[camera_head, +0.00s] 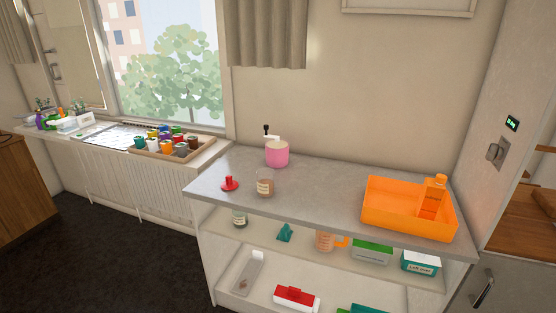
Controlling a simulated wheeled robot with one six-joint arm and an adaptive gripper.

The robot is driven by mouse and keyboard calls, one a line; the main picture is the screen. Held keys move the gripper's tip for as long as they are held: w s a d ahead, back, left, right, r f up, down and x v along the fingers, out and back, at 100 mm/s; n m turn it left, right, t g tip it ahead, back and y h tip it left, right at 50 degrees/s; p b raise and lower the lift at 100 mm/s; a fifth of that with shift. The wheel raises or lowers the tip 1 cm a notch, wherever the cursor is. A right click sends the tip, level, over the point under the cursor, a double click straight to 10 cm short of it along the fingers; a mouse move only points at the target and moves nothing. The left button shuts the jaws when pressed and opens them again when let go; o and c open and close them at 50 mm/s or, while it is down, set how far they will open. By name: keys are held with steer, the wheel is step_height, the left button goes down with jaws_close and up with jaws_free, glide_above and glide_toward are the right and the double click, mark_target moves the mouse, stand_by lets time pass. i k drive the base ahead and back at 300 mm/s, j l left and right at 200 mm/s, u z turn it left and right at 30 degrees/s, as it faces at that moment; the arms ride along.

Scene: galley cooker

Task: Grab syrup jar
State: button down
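No jar in view has a label I can read as syrup. A small round jar (265,184) with brownish contents and a pale label stands upright near the front edge of the grey counter (325,190), left of its middle. I cannot tell from the labels which one is the syrup jar. My gripper is not in view.
A red knobbed object (230,184) lies just left of the counter jar. A pink container (277,154) with a white and black top stands behind it. An orange bin (395,208) holding an orange bottle (432,196) fills the right end. The counter's middle is clear.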

mark_target(266, 183)
steer(key=i+l+u, duration=0.1)
steer(key=u, duration=1.1)
steer(key=l+u, duration=0.35)
steer(key=l, duration=0.2)
steer(key=l+u, duration=0.35)
steer(key=l, duration=0.15)
steer(key=k+l+u, duration=0.1)
steer(key=l+u, duration=0.25)
steer(key=l, duration=0.2)
steer(key=k+l, duration=0.1)
steer(key=l, duration=0.3)
steer(key=k+l, duration=0.1)
steer(key=l, duration=0.3)
